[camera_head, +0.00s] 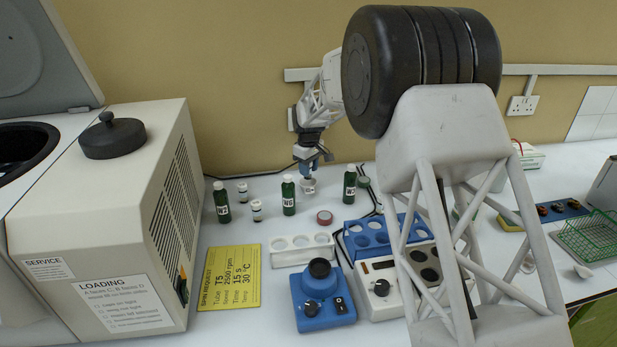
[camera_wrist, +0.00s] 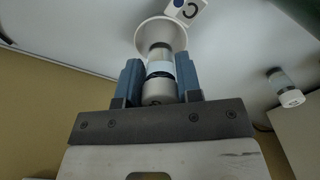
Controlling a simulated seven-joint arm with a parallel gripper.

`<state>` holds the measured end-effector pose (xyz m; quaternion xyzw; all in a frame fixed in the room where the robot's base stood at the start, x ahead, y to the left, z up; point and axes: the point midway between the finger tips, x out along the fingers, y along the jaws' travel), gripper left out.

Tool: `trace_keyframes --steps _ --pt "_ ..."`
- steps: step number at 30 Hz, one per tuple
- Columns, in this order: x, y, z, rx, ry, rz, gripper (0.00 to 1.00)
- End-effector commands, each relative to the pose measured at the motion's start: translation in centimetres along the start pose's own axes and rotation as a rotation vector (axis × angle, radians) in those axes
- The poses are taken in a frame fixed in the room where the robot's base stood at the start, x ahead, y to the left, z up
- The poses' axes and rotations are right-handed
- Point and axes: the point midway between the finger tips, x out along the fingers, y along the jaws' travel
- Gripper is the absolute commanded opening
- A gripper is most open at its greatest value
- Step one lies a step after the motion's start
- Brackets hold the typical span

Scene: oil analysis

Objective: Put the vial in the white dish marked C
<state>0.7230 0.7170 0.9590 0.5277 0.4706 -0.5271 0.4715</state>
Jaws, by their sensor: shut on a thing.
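My gripper (camera_head: 309,168) is above the back of the bench. In the wrist view my gripper (camera_wrist: 160,75) has its two blue fingers closed on a vial (camera_wrist: 159,62) with a pale label and a whitish end. The vial's far end overlaps the round white dish (camera_wrist: 143,37), with a card marked C (camera_wrist: 185,9) beside it. In the head view the white dish (camera_head: 308,187) is right under the fingers, and the held vial is mostly hidden there. I cannot tell whether the vial touches the dish.
Green bottles (camera_head: 288,195) stand close left and right (camera_head: 350,185) of the dish. Two small vials (camera_head: 256,210) stand further left. In front are a red-rimmed round item (camera_head: 324,217), a white rack (camera_head: 301,249), a blue device (camera_head: 322,297) and a yellow card (camera_head: 229,276).

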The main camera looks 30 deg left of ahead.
Motion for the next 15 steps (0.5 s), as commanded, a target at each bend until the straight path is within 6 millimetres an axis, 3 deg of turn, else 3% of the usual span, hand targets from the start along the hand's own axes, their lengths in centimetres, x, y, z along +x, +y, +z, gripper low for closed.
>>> trace_keyframes --steps 8,15 --pt "0.4 0.0 0.0 0.000 0.000 0.000 0.09" --pt "2.8 0.0 0.0 0.000 -0.001 -0.001 0.09"
